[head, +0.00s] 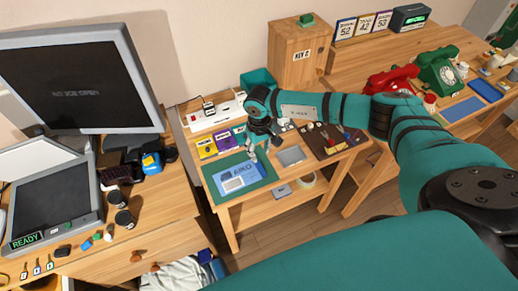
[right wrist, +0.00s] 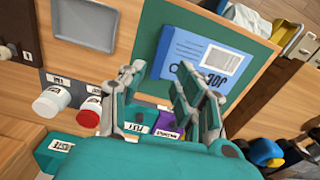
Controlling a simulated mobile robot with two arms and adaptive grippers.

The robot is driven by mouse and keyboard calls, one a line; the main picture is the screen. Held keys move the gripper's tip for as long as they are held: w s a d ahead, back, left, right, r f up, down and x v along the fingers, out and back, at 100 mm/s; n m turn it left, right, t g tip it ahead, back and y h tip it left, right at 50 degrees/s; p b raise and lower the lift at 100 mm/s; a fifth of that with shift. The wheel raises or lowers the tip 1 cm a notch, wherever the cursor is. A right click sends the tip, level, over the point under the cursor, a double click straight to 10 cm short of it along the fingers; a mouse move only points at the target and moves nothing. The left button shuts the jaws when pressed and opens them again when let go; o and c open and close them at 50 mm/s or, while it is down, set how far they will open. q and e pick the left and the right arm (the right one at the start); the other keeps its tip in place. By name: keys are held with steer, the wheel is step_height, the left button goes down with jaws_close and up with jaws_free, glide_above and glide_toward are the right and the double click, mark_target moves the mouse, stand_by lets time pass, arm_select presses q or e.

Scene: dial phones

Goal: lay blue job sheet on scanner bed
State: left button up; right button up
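The blue job sheet (head: 240,177) lies flat on a green mat (head: 258,184) on the middle table. It also shows in the right wrist view (right wrist: 190,52), with a white panel and dark lettering. My right gripper (head: 256,153) is above the mat's far right edge, beside the sheet. In the right wrist view its fingers (right wrist: 162,72) are apart with nothing between them, and one overlaps the sheet's lower edge in the picture. The scanner (head: 50,208) stands at far left with its lid raised, its dark bed bare and a green READY display. My left gripper is out of view.
A monitor (head: 78,82) stands behind the scanner. Cups (head: 124,219) and small items sit right of the scanner. A grey tray (head: 291,156) lies right of the mat. A wooden box (head: 296,55) stands behind; red (head: 391,79) and green (head: 438,69) phones sit right.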

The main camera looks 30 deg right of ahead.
mark_target(259, 165)
step_height(259, 165, down, 8)
steer(key=b, duration=0.6)
steer(key=shift+r, duration=0.1)
jaws_close()
steer(key=shift+r+p, duration=1.3)
steer(key=shift+r, duration=1.2)
